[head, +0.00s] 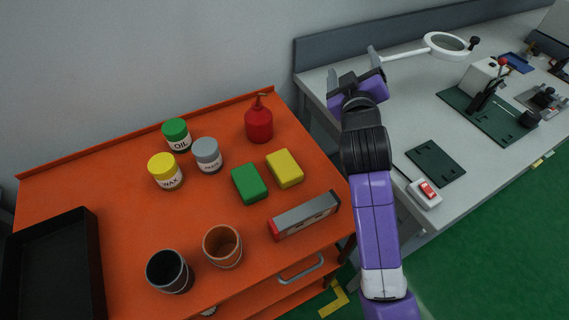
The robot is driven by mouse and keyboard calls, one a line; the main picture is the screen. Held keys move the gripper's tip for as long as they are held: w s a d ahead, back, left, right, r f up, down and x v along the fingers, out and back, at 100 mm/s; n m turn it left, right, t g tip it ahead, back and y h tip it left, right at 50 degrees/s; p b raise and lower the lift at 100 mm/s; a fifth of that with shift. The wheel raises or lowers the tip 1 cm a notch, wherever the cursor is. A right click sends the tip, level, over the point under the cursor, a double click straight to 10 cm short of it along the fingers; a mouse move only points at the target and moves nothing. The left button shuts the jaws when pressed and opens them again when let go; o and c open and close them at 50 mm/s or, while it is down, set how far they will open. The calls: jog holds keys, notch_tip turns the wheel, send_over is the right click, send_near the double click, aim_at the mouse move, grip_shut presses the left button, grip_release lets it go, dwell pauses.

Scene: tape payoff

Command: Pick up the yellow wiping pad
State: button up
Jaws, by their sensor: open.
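The yellow wiping pad (285,168) lies on the orange cart top (115,163), toward its right side. A green pad (250,184) lies just to its left, with a narrow gap or none; I cannot tell which. My gripper (354,68) is open and empty, up and to the right of the yellow pad, in front of the grey bench's left edge. My purple arm rises at the right of the cart. The yellow pad's top and front side are in clear view.
A red oil can (259,123) stands behind the yellow pad, and a grey and red block (304,216) lies in front. Jars with green (176,133), grey (208,155) and yellow (165,171) lids, two cups (222,246) (169,272) and a black tray (54,270) stand leftward.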

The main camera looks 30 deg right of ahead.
jog(key=w+d+r+m+g+h, duration=0.1)
jog(key=w+d+m+g, duration=0.1)
jog(key=g, duration=0.1)
jog(key=g+y+p, duration=0.2)
jog(key=g+y, duration=0.8)
jog(key=g, duration=0.2)
send_over(281, 160)
jog(key=shift+n, duration=0.4)
jog(key=f, duration=0.6)
jog(key=d+f, duration=0.1)
jog(key=f, duration=0.3)
jog(key=shift+s, duration=0.15)
jog(key=shift+a+f+p, duration=0.25)
jog(key=shift+f, duration=1.65)
jog(key=shift+a+f+p, duration=0.2)
jog(key=shift+f+p, duration=0.05)
jog(key=shift+f, duration=1.6)
jog(key=c, duration=1.4)
